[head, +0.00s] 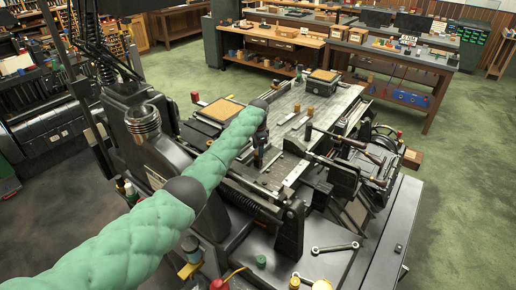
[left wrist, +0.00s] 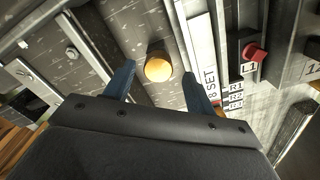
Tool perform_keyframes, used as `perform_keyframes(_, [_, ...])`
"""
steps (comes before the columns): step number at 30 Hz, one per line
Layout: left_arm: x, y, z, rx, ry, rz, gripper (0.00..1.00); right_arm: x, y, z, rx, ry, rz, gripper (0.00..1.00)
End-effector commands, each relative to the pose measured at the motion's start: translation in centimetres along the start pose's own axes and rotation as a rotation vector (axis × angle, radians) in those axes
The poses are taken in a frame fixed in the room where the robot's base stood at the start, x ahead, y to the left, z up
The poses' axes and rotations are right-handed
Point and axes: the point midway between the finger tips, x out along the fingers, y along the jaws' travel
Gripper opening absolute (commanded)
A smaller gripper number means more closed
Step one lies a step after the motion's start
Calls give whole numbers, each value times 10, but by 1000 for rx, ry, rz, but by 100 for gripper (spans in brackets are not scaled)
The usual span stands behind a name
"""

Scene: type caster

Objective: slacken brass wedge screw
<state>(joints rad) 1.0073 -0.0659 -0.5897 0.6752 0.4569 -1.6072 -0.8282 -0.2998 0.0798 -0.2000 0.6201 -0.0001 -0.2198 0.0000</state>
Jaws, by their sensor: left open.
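A round brass screw head (left wrist: 158,68) stands on the grey metal bed in the left wrist view. It appears between the two blue fingers of my left gripper (left wrist: 157,80), which is open and touches nothing that I can make out. In the head view my left gripper (head: 261,156) points down over the machine bed (head: 285,122), and the padded green arm hides part of the bed. A small brass knob (head: 309,111) shows on the bed to the right of the gripper; I cannot tell if it is the same screw. My right gripper is not in view.
A white strip marked "8 SET" (left wrist: 205,65) and a red knob (left wrist: 254,52) lie right of the screw. A wrench (head: 335,247) lies on the front metal shelf. Levers and a handwheel (head: 386,138) stand at the machine's right side. Workbenches stand behind, across open green floor.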

Motion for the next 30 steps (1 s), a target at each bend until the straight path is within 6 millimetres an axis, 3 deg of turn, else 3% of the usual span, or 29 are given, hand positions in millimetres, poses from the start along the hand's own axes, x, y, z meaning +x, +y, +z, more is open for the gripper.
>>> perform_keyframes(6, [15,0,-1,0,0,1,55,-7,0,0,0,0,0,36])
perform_keyframes(15, [17,0,0,0,1,-1,55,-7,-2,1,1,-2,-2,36])
perform_keyframes(22, [17,0,0,0,1,-1,11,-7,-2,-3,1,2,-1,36])
perform_keyframes(30, [16,0,0,-14,1,-1,11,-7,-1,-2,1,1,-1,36])
